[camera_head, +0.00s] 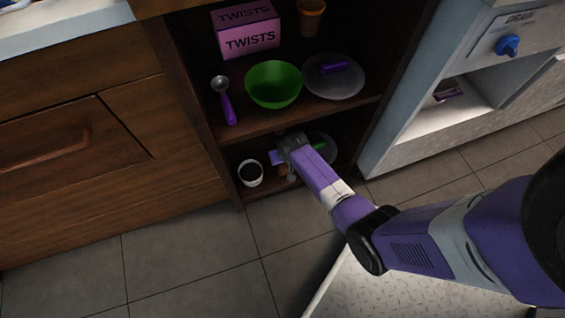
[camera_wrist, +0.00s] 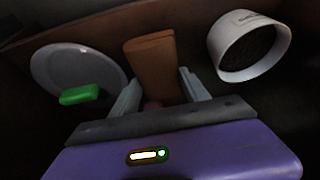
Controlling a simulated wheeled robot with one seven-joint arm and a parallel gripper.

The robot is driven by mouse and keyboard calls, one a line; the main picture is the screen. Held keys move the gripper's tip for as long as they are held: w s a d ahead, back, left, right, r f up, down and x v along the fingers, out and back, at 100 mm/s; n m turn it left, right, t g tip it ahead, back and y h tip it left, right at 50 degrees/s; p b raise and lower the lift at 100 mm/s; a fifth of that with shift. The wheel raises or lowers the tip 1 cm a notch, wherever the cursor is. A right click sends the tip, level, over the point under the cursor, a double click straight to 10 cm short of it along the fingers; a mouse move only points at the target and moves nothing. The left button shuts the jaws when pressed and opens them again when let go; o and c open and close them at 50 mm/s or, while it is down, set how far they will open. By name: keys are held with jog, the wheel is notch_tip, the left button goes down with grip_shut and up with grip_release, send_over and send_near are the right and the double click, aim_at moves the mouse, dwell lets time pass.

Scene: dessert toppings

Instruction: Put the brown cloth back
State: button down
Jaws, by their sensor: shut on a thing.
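The brown cloth (camera_wrist: 150,60) is a folded, upright-looking brown block between the two pale fingers of my gripper (camera_wrist: 159,92) in the wrist view. My gripper is shut on it. In the head view, my gripper (camera_head: 283,165) is inside the lower compartment of the open cabinet (camera_head: 243,190), and a small brown patch of the cloth (camera_head: 284,170) shows there. My arm hides part of this compartment. Whether the cloth touches the shelf floor, I cannot tell.
A white cup (camera_head: 250,174) with dark contents stands left of my gripper. A plate or lid with a green handle (camera_wrist: 80,94) is on its other side. The shelf above holds a green bowl (camera_head: 273,84), a purple-handled scoop (camera_head: 228,107), a grey lid (camera_head: 336,82) and a pink box (camera_head: 248,40).

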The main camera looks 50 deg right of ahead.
jog(key=shift+s+f+b, duration=0.15)
jog(key=shift+f+b, duration=0.7)
jog(key=shift+f, duration=0.95)
jog(key=shift+f, duration=0.15)
jog(key=c, duration=0.6)
grip_release()
jog(key=shift+o, duration=0.2)
